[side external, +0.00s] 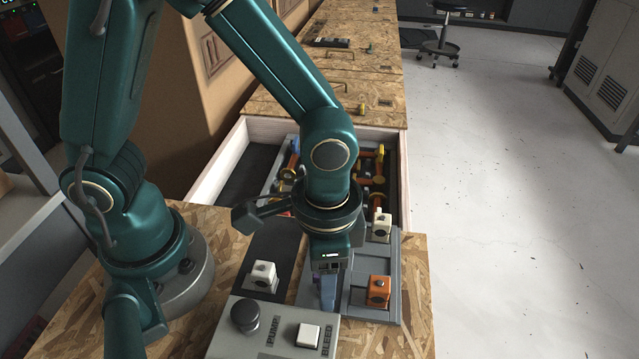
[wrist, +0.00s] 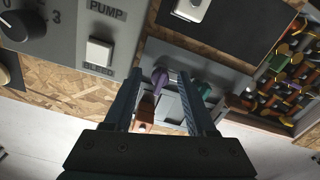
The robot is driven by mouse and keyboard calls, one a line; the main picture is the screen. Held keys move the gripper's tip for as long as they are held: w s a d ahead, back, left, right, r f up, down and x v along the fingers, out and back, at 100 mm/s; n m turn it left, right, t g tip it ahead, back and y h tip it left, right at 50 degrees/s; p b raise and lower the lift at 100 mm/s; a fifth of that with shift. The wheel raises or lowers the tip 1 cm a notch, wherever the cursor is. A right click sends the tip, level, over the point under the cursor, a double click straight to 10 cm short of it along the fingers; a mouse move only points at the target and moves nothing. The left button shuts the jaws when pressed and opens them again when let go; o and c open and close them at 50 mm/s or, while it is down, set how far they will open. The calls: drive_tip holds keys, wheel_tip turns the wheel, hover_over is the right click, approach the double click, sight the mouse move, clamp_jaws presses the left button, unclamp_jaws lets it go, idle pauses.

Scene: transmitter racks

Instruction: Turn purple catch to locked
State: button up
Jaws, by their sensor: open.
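The purple catch (wrist: 160,80) shows in the wrist view on a grey panel (wrist: 232,76). It lies between the two fingers of my gripper (wrist: 160,74), nearer the left one. My gripper is open, and I cannot tell whether a finger touches the catch. The catch's locked or unlocked marking cannot be read.
An orange block (side external: 379,291) and a white block (side external: 382,226) stand right of my gripper. Another white block (side external: 263,276) is to its left. A control box (side external: 275,335) with knob and button is in front. An open bin (side external: 240,175) of parts lies behind.

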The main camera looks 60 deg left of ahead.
clamp_jaws()
drive_tip(key=shift+m, duration=0.4)
drive_tip(key=m, duration=0.8)
drive_tip(key=shift+m, duration=0.3)
drive_tip(key=m, duration=0.4)
drive_tip(key=shift+m, duration=2.2)
unclamp_jaws()
